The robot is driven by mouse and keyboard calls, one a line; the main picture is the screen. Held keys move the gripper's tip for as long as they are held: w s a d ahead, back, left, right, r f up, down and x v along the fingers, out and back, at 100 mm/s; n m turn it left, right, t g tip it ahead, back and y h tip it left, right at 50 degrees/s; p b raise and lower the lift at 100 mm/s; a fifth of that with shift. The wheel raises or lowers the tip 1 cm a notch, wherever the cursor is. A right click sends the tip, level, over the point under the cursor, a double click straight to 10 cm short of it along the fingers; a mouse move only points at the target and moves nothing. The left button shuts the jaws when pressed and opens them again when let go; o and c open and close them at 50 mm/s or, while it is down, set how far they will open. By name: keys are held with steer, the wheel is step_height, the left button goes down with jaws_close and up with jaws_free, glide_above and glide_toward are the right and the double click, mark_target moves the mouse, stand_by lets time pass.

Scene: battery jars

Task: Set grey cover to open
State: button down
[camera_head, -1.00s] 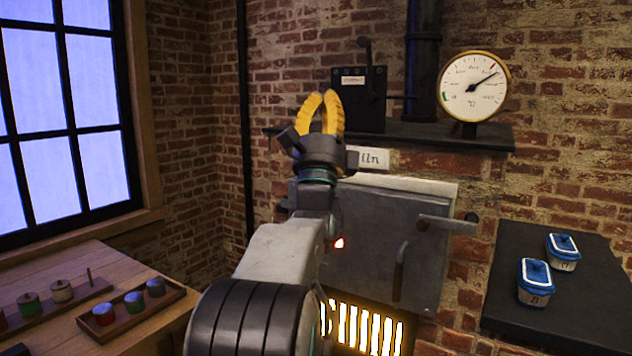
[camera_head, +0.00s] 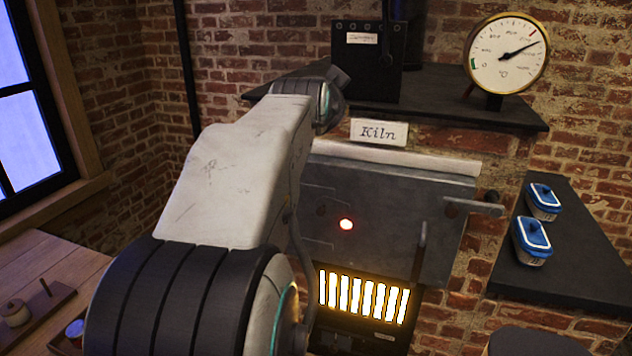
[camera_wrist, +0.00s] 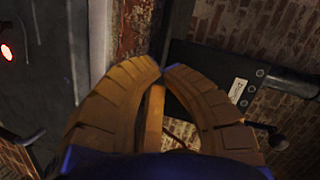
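The grey cover (camera_head: 385,205) is a flat panel on the front of the kiln, below the "Kiln" sign. It appears closed. A horizontal bar (camera_head: 470,206) sticks out at its upper right, and an upright handle (camera_head: 419,255) is at its lower right. A grey panel, apparently this cover, also shows in the wrist view (camera_wrist: 45,60). My gripper (camera_wrist: 162,70) has its yellow fingertips together, with nothing visible between them. In the head view its fingers are hidden behind my arm, near the shelf above the cover's left side.
A black box (camera_head: 365,75) with a label and a dial gauge (camera_head: 507,53) stand on the shelf (camera_head: 450,108). A grate (camera_head: 365,297) glows below the cover. Two blue-lidded jars (camera_head: 531,238) sit on a dark ledge (camera_head: 570,270) at right. A wooden table (camera_head: 60,262) is at left.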

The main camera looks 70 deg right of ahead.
step_height(320, 180, down, 6)
steer(key=a+n+y, duration=0.2)
steer(key=n+y, duration=0.1)
steer(key=n, duration=0.1)
steer(key=n+g+y+p, duration=0.1)
steer(key=n+y+p, duration=0.2)
steer(key=n+p, duration=0.35)
glide_above(323, 202)
steer(key=a, duration=0.2)
steer(key=f, duration=1.2)
steer(key=shift+s+a+f+b, duration=0.1)
steer(key=shift+s+a+b, duration=0.1)
steer(key=shift+s+b, duration=0.15)
steer(key=shift+w+f, duration=0.15)
steer(key=shift+f, duration=1.3)
steer(key=shift+f, duration=0.15)
